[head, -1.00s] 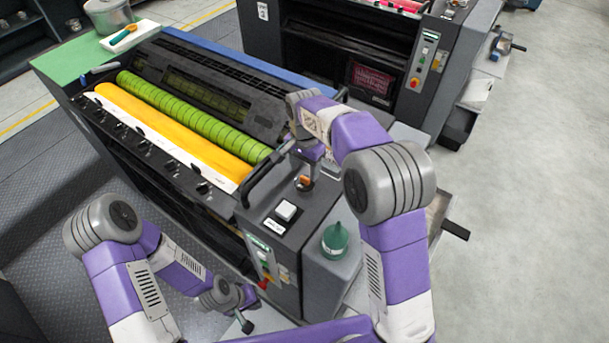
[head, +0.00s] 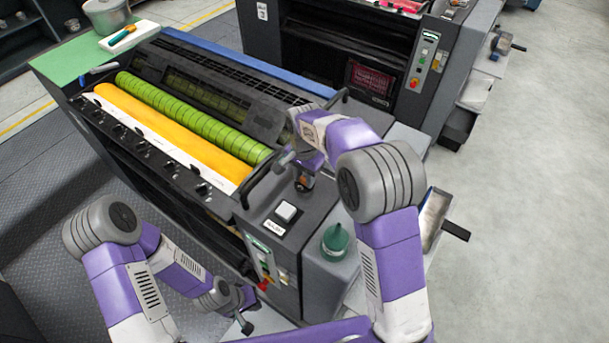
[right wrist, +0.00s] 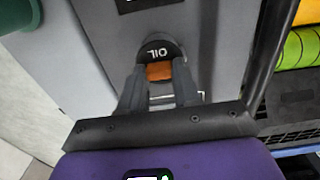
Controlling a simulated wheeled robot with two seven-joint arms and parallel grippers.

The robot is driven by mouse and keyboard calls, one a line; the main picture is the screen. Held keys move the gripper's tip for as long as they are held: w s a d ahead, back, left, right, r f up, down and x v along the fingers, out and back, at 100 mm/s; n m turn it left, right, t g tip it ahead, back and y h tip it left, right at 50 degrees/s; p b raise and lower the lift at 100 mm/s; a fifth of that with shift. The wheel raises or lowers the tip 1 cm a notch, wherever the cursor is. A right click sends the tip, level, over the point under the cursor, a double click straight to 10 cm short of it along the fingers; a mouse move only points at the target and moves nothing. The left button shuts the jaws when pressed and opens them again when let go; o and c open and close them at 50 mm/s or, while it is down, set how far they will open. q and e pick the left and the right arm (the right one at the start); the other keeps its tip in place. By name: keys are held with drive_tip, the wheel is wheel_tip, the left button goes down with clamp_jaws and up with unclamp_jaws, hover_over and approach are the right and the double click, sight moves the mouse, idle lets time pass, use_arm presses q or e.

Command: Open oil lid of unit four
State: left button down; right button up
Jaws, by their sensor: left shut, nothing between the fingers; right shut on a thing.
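The near ink unit (head: 225,75) has a yellow roller and a green roller. The oil lid (head: 304,186) is on top of its near end, partly hidden by my right gripper (head: 303,174). In the right wrist view the oil lid (right wrist: 158,49) is dark and rounded, with upside-down "OIL" lettering and an orange tab (right wrist: 160,72). My right gripper (right wrist: 160,84) is shut on the orange tab from both sides. I cannot tell whether the lid has lifted. My left gripper (head: 246,325) is shut and empty, low beside the unit's front.
A black curved handle (head: 262,178) stands close beside the oil lid. A white button (head: 286,211) and a green oil can (head: 335,241) are nearer to me. Another unit (head: 330,60) labelled 3 stands behind. The floor at the right is clear.

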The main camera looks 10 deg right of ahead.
drive_tip(key=shift+d+n, duration=0.1)
drive_tip(key=shift+n, duration=0.2)
drive_tip(key=n, duration=0.1)
drive_tip(key=n+p, duration=0.1)
drive_tip(key=shift+w+d+n, duration=0.2)
drive_tip(key=shift+w+n, duration=0.15)
drive_tip(key=shift+n, duration=0.05)
drive_tip(key=n, duration=0.2)
drive_tip(key=w+n+p, duration=0.1)
drive_tip(key=n, duration=0.1)
drive_tip(key=shift+w+d+n+p, duration=0.1)
drive_tip(key=shift+d+n+p, duration=0.05)
drive_tip(key=shift+n+p, duration=0.15)
drive_tip(key=n, duration=0.2)
drive_tip(key=w+n+p, duration=0.1)
drive_tip(key=n, duration=0.1)
drive_tip(key=shift+w+n, duration=0.1)
drive_tip(key=shift+n, duration=0.2)
drive_tip(key=n, duration=0.1)
drive_tip(key=n+p, duration=0.1)
drive_tip(key=n, duration=0.1)
drive_tip(key=w+n, duration=0.1)
drive_tip(key=n, duration=0.1)
drive_tip(key=shift+a, duration=0.4)
drive_tip(key=shift+n, duration=0.3)
drive_tip(key=o, duration=1.1)
drive_tip(key=shift+c, duration=0.2)
